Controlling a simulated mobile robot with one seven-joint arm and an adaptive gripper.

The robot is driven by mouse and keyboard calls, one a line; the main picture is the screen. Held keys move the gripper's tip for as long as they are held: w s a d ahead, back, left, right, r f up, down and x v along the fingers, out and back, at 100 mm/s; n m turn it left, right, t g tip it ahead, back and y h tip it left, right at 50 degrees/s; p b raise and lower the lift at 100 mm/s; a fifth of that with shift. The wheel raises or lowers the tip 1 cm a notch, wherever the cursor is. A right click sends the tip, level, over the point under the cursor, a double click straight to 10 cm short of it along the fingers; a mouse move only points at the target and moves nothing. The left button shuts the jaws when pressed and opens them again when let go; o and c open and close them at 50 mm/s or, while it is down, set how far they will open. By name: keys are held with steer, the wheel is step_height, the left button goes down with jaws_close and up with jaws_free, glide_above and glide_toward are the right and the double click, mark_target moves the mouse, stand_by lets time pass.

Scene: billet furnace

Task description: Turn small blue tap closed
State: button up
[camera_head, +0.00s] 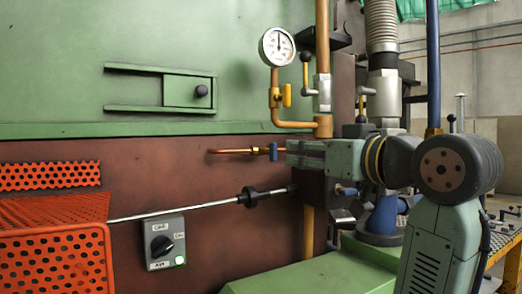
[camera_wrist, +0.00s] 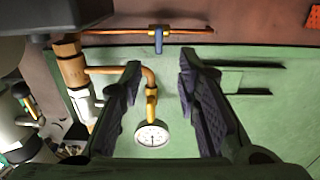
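The small blue tap (camera_head: 274,152) sits on a thin horizontal copper pipe (camera_head: 233,151) in front of the red-brown panel. Its blue handle looks upright, crosswise to the pipe. In the wrist view the tap (camera_wrist: 158,42) is at the top middle, beyond the fingertips and roughly centred between them. My gripper (camera_head: 290,152) is just right of the tap in the head view. In the wrist view my gripper (camera_wrist: 160,64) is open, with its two dark ridged fingers wide apart and nothing between them. I cannot tell whether a finger touches the tap.
A pressure gauge (camera_head: 277,46) and a yellow tap (camera_head: 287,96) are on the pipework above. A rod with a black collar (camera_head: 251,197) runs below the tap. A switch box (camera_head: 164,241) and an orange perforated guard (camera_head: 60,235) stand lower left. Green panel lies behind.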

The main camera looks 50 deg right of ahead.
mark_target(276, 150)
steer(key=p+x, duration=0.3)
steer(key=x, duration=0.7)
steer(key=shift+w+d+p, duration=0.1)
steer(key=shift+w+p, duration=0.05)
steer(key=shift+p, duration=0.15)
jaws_close()
